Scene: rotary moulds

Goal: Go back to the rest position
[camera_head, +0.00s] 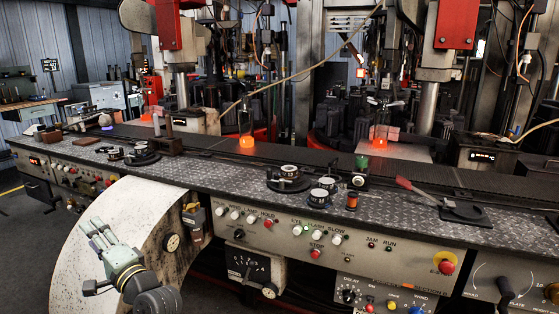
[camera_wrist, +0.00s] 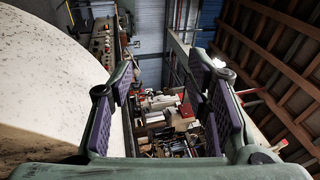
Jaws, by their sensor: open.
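My gripper (camera_head: 98,232) is at the lower left of the head view, in front of the large pale curved housing (camera_head: 98,211) and below the console top. It also shows in the wrist view (camera_wrist: 166,78), with its two green fingers and purple pads spread wide. Nothing is between the pads, and the gripper is open and empty. In the wrist view, the pale curved surface (camera_wrist: 45,75) fills the left side, close beside the left finger. Whether the gripper touches the housing cannot be told.
The console (camera_head: 330,197) runs across the head view, with dials, a red-handled tool (camera_head: 415,193) and a small amber bottle (camera_head: 352,200) on top. Two glowing orange pieces (camera_head: 246,141) (camera_head: 379,142) stand behind it. Open dark floor (camera_head: 25,235) lies at the left.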

